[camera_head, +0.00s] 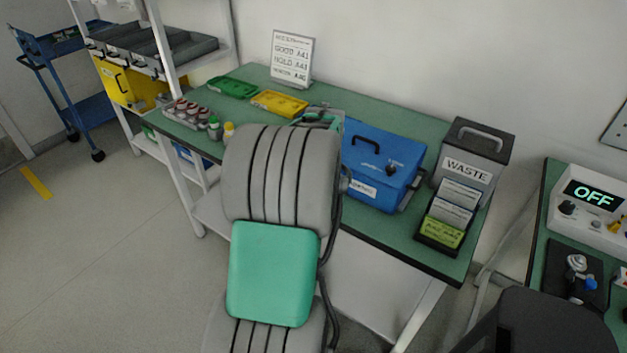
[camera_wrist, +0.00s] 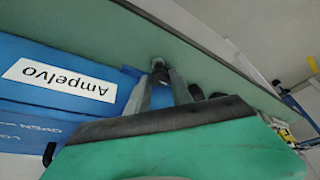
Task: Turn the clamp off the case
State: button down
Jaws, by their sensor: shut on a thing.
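The blue case (camera_head: 372,190) stands on the green bench, its lid down, with a black handle on top and a dark knob (camera_head: 392,170) at its right front. In the wrist view the case (camera_wrist: 40,95) shows upside down, with a white label and the word OPEN. My gripper (camera_wrist: 161,72) reaches along the case's edge. Its two grey fingers are shut on a small dark part (camera_wrist: 158,62), which looks like the clamp. The fingers cover most of it, so its turn angle cannot be told. In the head view my arm hides the gripper.
A grey WASTE bin (camera_head: 470,165) and a card rack (camera_head: 446,222) stand close right of the case. Green (camera_head: 233,87) and yellow (camera_head: 279,103) trays and small bottles lie to the left. A sign (camera_head: 292,58) stands at the back. A unit reading OFF (camera_head: 592,200) is at far right.

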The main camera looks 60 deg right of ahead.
jog(key=shift+r+n, duration=0.1)
jog(key=shift+n, duration=0.2)
jog(key=c, duration=1.1)
grip_release()
jog(key=v, duration=0.7)
jog(key=shift+s+r, duration=0.15)
jog(key=shift+r, duration=0.2)
